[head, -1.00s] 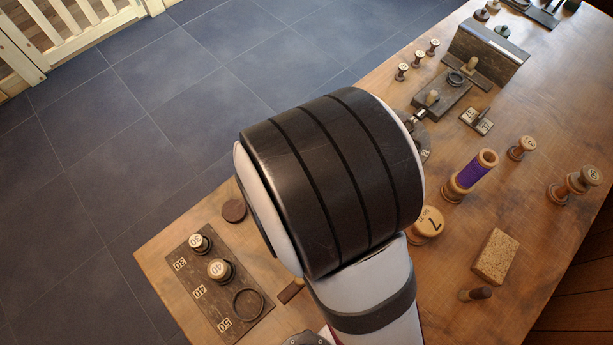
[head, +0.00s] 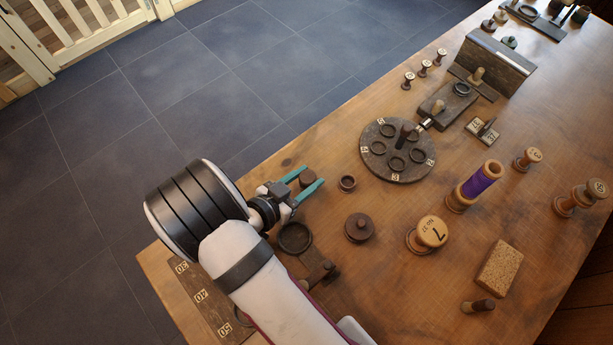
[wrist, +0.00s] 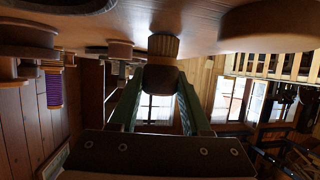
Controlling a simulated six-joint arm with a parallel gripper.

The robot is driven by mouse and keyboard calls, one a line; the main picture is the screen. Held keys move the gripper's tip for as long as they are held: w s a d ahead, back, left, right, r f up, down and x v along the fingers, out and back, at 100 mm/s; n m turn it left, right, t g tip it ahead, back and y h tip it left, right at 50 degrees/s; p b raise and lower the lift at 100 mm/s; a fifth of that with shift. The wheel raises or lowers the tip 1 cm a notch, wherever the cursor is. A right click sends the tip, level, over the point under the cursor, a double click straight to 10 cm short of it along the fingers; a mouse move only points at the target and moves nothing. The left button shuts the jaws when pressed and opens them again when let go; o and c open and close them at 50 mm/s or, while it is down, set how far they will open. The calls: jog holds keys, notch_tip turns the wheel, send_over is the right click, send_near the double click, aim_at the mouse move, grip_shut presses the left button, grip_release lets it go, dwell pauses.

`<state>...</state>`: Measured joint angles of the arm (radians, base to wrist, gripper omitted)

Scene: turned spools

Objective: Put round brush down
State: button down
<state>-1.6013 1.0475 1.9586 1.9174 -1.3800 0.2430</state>
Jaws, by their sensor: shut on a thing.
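The round brush (head: 307,181) shows in the head view as a small dark brown body between the teal fingers of my gripper (head: 308,184). My gripper is shut on the brush near the table's left edge. The bristle end is at or very near the table surface; I cannot tell whether it touches.
A round plate with several rings (head: 378,164) lies beyond. A spool with purple thread (head: 479,183) and a cork block (head: 499,268) stand right. The floor (head: 200,110) drops away left.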

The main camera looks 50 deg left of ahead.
aim_at(302, 183)
jog(key=shift+c, duration=1.8)
grip_release()
jog(key=shift+f, duration=0.1)
jog(key=v, duration=0.7)
jog(key=shift+s+r, duration=0.2)
jog(key=shift+s, duration=0.05)
